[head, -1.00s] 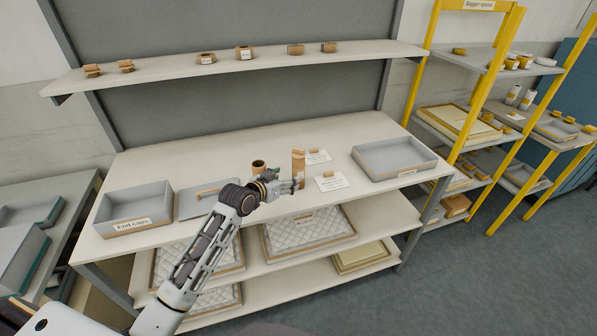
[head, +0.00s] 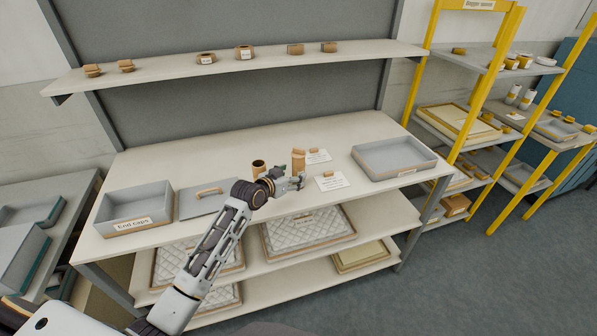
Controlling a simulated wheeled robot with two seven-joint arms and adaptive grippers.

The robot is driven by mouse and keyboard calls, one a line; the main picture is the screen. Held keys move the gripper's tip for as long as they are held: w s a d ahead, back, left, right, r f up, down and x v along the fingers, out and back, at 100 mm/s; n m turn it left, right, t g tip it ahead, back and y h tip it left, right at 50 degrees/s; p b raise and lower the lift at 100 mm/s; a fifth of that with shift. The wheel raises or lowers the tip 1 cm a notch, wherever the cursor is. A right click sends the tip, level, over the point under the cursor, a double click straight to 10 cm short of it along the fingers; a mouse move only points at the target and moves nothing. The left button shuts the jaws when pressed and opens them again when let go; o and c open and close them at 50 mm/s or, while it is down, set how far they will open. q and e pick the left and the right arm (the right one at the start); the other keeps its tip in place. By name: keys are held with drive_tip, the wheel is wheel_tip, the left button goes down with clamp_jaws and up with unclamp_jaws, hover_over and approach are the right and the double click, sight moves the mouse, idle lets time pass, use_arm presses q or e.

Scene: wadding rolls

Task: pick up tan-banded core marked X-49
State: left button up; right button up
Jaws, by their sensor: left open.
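A tall tan core (head: 298,160) stands upright on the workbench, a little right of the bench's middle. A shorter brown core (head: 258,168) with a dark open top stands to its left. No X-49 mark can be read on either at this size. My left gripper (head: 296,183) is open just in front of the tall core, on the near side. It overlaps the core's lower part in the picture, and I cannot tell whether they touch. My right gripper is not in view.
White cards (head: 331,181) lie right of the tall core. A grey tray (head: 393,157) stands at the bench's right, an end-caps bin (head: 138,208) at the left, beside a flat grey lid (head: 205,200). Small rolls sit on the upper shelf (head: 225,73). A yellow rack (head: 437,80) stands right.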

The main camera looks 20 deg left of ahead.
sight(298, 149)
use_arm(q)
drive_tip(key=shift+w+d+f+p, duration=0.1)
drive_tip(key=shift+w+d+p, duration=0.1)
drive_tip(key=shift+w, duration=0.5)
drive_tip(key=shift+w+d+f+p, duration=0.1)
drive_tip(key=shift+w+d, duration=0.05)
drive_tip(key=shift+w, duration=0.55)
drive_tip(key=shift+x, duration=1.1)
drive_tip(key=c, duration=1.1)
drive_tip(key=shift+r+b, duration=0.3)
drive_tip(key=shift+r, duration=4.65)
